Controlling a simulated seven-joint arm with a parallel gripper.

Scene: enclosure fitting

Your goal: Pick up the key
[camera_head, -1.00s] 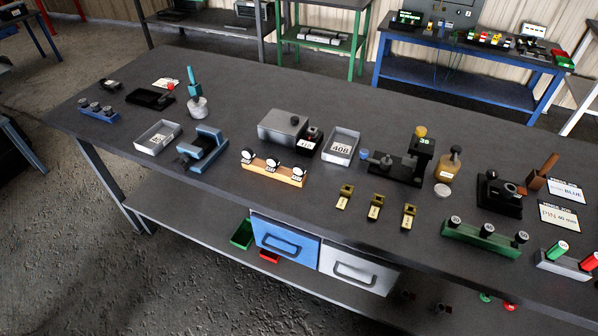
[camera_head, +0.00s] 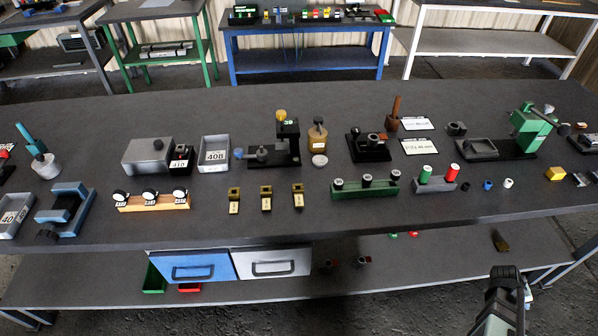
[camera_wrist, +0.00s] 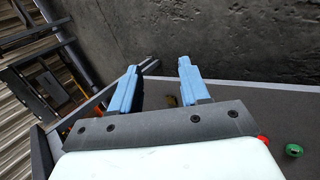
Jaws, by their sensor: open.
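I cannot make out a thing that is clearly a key. Several small brass-coloured pieces with pale tags stand near the table's front: a left one (camera_head: 235,198), a middle one (camera_head: 266,197) and a right one (camera_head: 298,196). Each is upright and apart from the others. My gripper (camera_wrist: 167,64) shows two blue fingers, spread with a gap, in the wrist view. A small brownish thing (camera_wrist: 172,101) shows between them, too small to name. In the head view my arm's end is at the bottom right, in front of the table and far from the brass pieces.
The dark table (camera_head: 330,228) holds a orange gauge stand (camera_head: 153,203), a grey tray (camera_head: 214,167), a green block (camera_head: 365,190) and a green press (camera_head: 533,130). Below are a blue drawer (camera_head: 190,258) and a lower shelf (camera_head: 420,255) bearing a dark brass-toned piece (camera_head: 501,241).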

